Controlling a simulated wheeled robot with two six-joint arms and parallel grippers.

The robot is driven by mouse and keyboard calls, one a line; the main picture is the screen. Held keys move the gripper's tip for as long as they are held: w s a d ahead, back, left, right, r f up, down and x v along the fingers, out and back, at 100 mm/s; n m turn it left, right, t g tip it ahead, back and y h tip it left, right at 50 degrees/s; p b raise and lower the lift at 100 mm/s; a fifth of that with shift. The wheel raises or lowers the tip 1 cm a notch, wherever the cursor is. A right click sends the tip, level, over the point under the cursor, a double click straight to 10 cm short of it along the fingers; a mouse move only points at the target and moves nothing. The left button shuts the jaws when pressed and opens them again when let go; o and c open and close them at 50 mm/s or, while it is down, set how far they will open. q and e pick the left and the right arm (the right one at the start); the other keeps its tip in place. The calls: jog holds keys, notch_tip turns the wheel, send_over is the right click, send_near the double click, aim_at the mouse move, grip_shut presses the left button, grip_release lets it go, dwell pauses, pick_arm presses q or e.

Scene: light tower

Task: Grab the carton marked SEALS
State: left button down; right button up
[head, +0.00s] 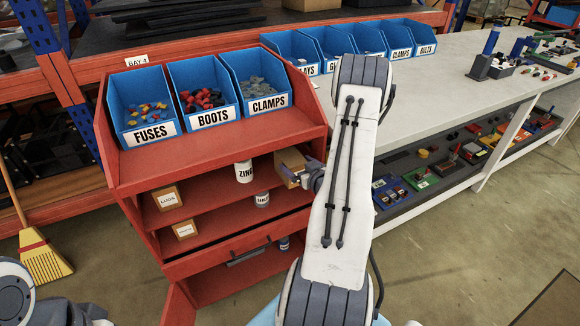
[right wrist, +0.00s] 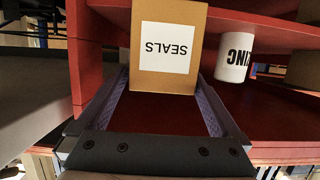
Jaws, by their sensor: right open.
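The carton marked SEALS (right wrist: 168,45) is brown with a white label, which reads upside down in the right wrist view. It stands on a shelf of the red rack, and in the head view the carton (head: 291,162) is partly hidden by my right gripper and arm. My right gripper (right wrist: 163,88) is open, with one finger toward each side of the carton's near end. In the head view the right gripper (head: 306,175) is at the shelf's right end. I cannot tell whether the fingers touch the carton. My left gripper is not in view.
A white ZINC can (head: 243,171) stands beside the carton. Cartons marked LUGS (head: 168,198) and another carton (head: 185,230) stand on the left of the shelves, with a labelled can (head: 262,199) below. Blue bins sit on top. A long workbench (head: 440,95) is at right.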

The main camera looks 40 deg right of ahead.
jog(key=x, duration=0.4)
jog(key=shift+w+f, duration=0.25)
jog(key=shift+w, duration=0.1)
jog(key=c, duration=1.4)
jog(key=shift+r, duration=0.1)
jog(key=shift+c, duration=0.2)
